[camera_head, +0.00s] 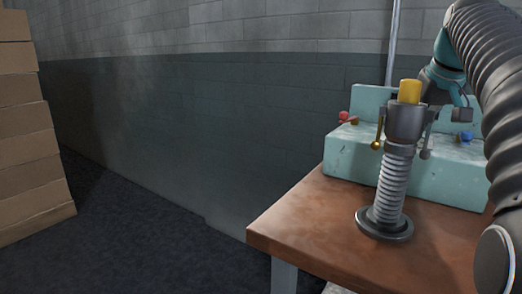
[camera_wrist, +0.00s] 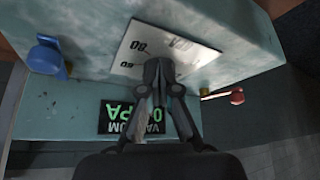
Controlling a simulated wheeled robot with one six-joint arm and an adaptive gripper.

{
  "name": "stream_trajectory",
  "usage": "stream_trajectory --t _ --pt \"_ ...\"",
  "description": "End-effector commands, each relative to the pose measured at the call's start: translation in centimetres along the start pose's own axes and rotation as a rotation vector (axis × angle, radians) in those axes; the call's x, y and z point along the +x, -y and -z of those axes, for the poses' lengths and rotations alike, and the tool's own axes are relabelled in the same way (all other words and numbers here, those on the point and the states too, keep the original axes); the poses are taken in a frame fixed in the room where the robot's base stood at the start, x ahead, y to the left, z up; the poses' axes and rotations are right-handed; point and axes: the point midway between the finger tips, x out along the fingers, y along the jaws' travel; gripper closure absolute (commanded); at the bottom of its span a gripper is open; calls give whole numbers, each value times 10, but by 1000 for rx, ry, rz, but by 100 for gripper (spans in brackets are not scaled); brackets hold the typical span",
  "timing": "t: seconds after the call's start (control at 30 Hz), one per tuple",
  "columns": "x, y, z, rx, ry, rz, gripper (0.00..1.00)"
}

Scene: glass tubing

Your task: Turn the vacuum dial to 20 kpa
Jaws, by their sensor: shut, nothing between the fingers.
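The vacuum dial's white plate (camera_wrist: 135,46) is on the teal machine (camera_wrist: 75,115), with black numbers upside down in the wrist view. My gripper (camera_wrist: 158,72) is shut with its fingertips together over the lower middle of the plate. Any knob or pointer there is hidden behind the fingers, and I cannot tell whether they touch it. A black display (camera_wrist: 131,118) with green upside-down text shows part of "VACUUM" and "0 KPA"; my fingers cover some of it. In the head view the dial is hidden behind the burner-like stand and my arm.
A blue knob (camera_wrist: 47,57) and a red-ended lever (camera_wrist: 237,96) flank the plate. The burner-like stand (camera_head: 393,185) with a yellow top stands on the brown table (camera_head: 310,220) in front of the machine (camera_head: 345,165). Stacked boxes (camera_head: 25,130) are at left; floor between is clear.

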Motion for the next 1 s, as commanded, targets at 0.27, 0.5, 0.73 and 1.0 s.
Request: stream_trajectory --t 0.27,0.5,0.73,1.0 --pt "2 -4 -1 2 3 -2 100" --pt "2 -5 -1 2 3 -2 100" --pt "2 -5 -1 2 4 -2 100" --pt "-2 -5 -7 1 3 -2 100"
